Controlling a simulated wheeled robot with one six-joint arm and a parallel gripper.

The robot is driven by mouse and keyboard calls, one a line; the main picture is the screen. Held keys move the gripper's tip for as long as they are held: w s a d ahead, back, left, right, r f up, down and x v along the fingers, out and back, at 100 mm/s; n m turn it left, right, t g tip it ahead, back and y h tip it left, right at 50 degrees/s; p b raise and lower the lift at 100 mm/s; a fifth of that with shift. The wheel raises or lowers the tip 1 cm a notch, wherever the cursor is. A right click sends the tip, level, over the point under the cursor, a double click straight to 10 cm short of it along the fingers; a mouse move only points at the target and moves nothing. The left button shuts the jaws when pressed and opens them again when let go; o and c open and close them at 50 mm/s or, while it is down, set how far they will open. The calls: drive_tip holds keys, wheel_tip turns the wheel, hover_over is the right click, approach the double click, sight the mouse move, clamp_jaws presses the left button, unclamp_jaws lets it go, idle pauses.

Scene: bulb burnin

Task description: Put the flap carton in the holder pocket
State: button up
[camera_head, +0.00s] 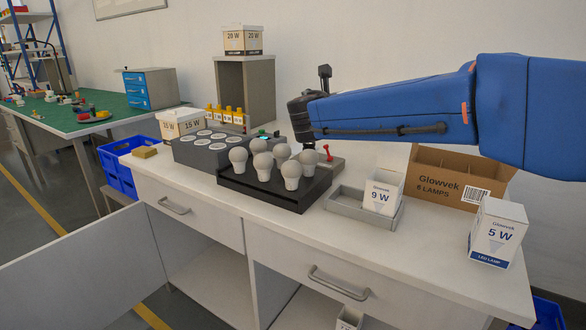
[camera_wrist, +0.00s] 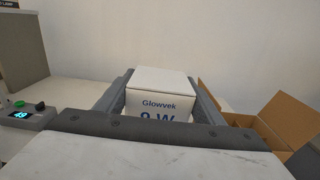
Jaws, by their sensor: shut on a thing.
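In the wrist view a white carton (camera_wrist: 158,103) marked "Glowvek", with a cut-off wattage that looks like 9 W, sits between the grey fingers of my gripper (camera_wrist: 163,84). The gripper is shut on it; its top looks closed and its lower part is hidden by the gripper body. In the head view my blue arm crosses the upper right, and neither my jaws nor the held carton can be made out there. Another white carton (camera_head: 382,196), marked 9 W, stands in the right part of a grey open tray (camera_head: 350,211). I cannot tell which part is the holder pocket.
A black rack (camera_head: 262,190) with several bulbs is left of the tray. A brown open box (camera_head: 440,190) is behind right, and a 5 W carton (camera_head: 497,232) stands near the right end. Boxed 15 W lamps (camera_head: 181,123) and a shelf unit (camera_head: 245,90) are at left.

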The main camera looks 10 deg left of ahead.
drive_tip(key=f, duration=0.6)
drive_tip(key=shift+w, duration=0.25)
wheel_tip(320, 180, down, 11)
idle(0.3)
drive_tip(key=shift+f, duration=0.15)
drive_tip(key=o, duration=1.3)
